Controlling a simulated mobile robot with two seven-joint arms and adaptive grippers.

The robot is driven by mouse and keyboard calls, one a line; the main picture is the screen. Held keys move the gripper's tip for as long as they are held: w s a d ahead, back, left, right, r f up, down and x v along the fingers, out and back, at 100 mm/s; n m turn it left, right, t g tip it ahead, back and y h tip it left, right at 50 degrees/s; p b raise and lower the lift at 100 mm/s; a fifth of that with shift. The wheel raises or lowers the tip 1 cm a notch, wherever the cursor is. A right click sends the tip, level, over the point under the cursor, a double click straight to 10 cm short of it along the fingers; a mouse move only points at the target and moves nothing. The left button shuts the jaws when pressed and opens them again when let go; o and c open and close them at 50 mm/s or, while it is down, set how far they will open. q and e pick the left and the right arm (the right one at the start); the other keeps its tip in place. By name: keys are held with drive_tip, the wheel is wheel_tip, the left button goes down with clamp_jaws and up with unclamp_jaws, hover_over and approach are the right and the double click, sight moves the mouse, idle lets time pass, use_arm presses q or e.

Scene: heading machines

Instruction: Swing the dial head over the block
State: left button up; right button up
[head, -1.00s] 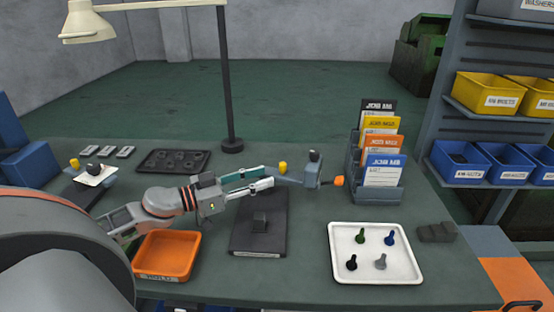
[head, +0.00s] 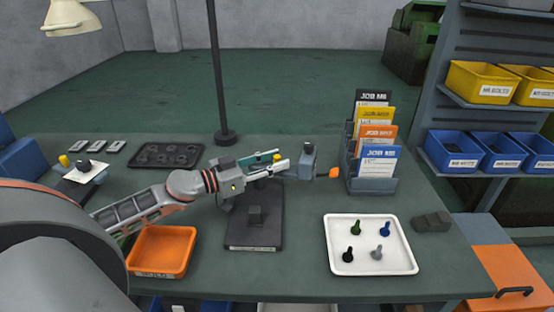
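The dial head (head: 308,162) is a grey-blue block with a dark top and an orange tip (head: 334,173) on its right side. It stands beyond and to the right of the dark base plate (head: 252,237). A small dark block (head: 255,214) sits on that plate. A yellow cap (head: 277,157) shows left of the dial head. My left gripper (head: 282,160) is open, with one teal and one pale finger pointing right toward the dial head. Its tips overlap the cap in view, so I cannot tell whether they touch it. My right gripper is not in view.
An orange bin (head: 162,250) is front left and a white tray (head: 371,266) with several bolts is front right. A card rack (head: 372,184) stands right of the dial head. A lamp post (head: 217,90) rises behind. A dark perforated tray (head: 167,156) lies back left.

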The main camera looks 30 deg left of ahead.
use_arm(q)
drive_tip(key=shift+w+d, duration=0.2)
drive_tip(key=shift+w, duration=0.15)
clamp_jaws()
